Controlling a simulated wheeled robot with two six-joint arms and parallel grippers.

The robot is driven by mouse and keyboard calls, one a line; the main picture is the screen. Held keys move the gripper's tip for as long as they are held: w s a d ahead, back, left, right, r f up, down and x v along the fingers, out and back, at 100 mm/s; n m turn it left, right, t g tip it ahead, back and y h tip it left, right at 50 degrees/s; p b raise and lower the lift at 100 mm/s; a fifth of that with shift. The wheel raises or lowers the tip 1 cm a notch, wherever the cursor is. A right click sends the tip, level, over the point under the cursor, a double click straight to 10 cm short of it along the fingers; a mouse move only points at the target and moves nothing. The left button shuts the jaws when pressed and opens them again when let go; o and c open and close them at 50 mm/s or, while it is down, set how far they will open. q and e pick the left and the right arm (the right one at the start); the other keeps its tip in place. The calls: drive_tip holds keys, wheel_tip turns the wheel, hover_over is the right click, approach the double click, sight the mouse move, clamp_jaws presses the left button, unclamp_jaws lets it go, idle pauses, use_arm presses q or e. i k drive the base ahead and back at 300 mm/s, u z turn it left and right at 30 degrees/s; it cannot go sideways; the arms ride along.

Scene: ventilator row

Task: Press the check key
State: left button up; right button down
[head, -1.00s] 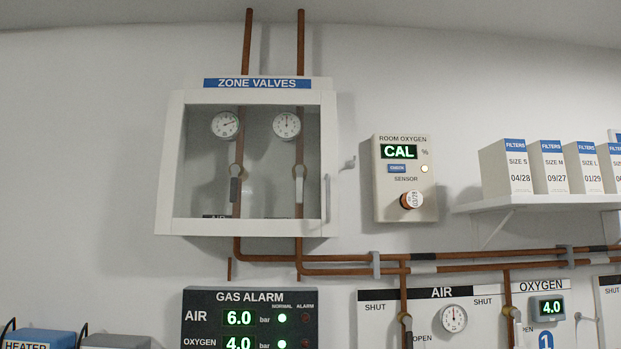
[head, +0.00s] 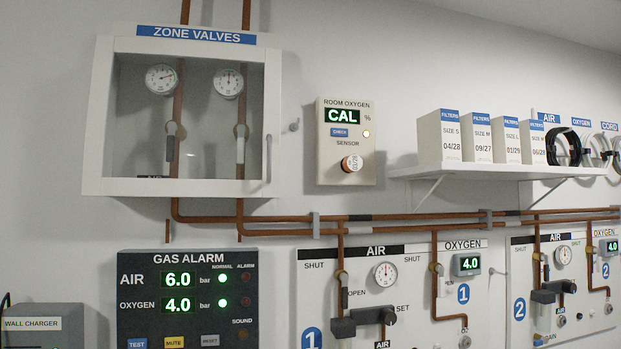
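The check key (head: 340,132) is a small blue key lettered CHECK on the beige room oxygen monitor (head: 334,168) on the wall. It sits just below the display (head: 342,116), which reads CAL in green. A small light (head: 366,134) to the right of the key glows pale yellow. Neither of my grippers shows in the head view, and nothing covers the key.
The glazed zone valves box (head: 268,140) hangs left of the monitor. A shelf (head: 480,170) with filter boxes juts out to the right. Copper pipes (head: 385,228) run below. The gas alarm panel (head: 187,300) also has keys, at lower left.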

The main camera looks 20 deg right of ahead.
sight(335, 132)
drive_tip(key=z, duration=0.45)
drive_tip(key=i, duration=0.7)
drive_tip(key=z, duration=0.45)
